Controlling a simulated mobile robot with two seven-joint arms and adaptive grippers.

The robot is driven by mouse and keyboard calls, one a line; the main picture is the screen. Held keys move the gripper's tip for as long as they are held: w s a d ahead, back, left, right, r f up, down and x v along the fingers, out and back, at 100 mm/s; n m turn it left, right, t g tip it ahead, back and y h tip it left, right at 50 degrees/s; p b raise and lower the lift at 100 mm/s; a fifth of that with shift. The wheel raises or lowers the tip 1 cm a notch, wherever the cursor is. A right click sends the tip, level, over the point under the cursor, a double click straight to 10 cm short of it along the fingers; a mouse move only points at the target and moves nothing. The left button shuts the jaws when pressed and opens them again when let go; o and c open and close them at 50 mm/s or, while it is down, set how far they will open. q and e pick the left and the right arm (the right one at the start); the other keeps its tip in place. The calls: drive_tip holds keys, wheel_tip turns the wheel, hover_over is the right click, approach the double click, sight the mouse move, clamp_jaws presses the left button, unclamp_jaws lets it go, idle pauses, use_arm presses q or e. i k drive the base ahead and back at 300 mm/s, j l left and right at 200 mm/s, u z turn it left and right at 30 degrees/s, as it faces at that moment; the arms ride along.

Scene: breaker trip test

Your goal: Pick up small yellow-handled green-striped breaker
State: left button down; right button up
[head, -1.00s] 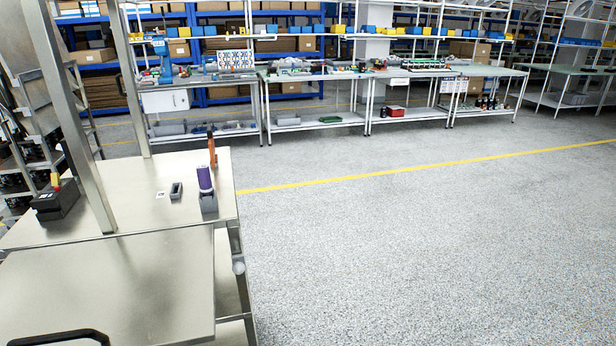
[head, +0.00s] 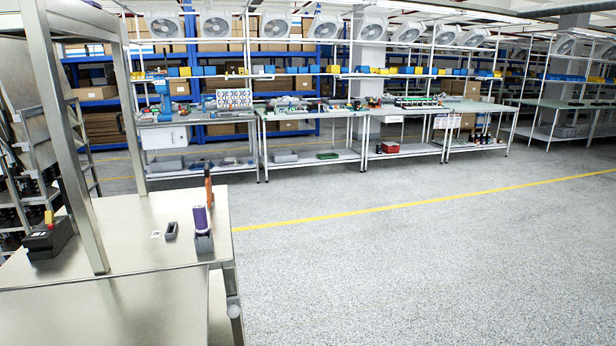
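I cannot make out a small yellow-handled green-striped breaker for certain. Small items lie on the far workbenches (head: 345,111), too small to tell apart; a few look green, red or blue. A white panel with rows of coloured parts (head: 234,98) stands on the left far bench. On the near metal table (head: 130,262) a black box (head: 47,240) has a yellow and red piece on top. Neither of my grippers is in view.
The near table also holds a purple cylinder in a grey holder (head: 203,240), a small dark tray (head: 171,231) and an upright orange-brown item (head: 209,188). A metal post (head: 72,150) rises at left. Open grey floor (head: 420,270) with a yellow line lies to the right.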

sight(41, 244)
drive_tip(key=j+u, duration=0.1)
drive_tip(key=u, duration=4.1)
drive_tip(key=i+z, duration=0.4)
drive_tip(key=i+j+z, duration=0.35)
drive_tip(key=i, duration=0.15)
drive_tip(key=i+l+z, duration=0.2)
drive_tip(key=i+z, duration=0.25)
drive_tip(key=i, duration=0.15)
drive_tip(key=i+z, duration=0.45)
drive_tip(key=i, duration=0.15)
drive_tip(key=i+z, duration=0.25)
drive_tip(key=i, duration=0.45)
drive_tip(key=i+j+z, duration=0.2)
drive_tip(key=i, duration=0.45)
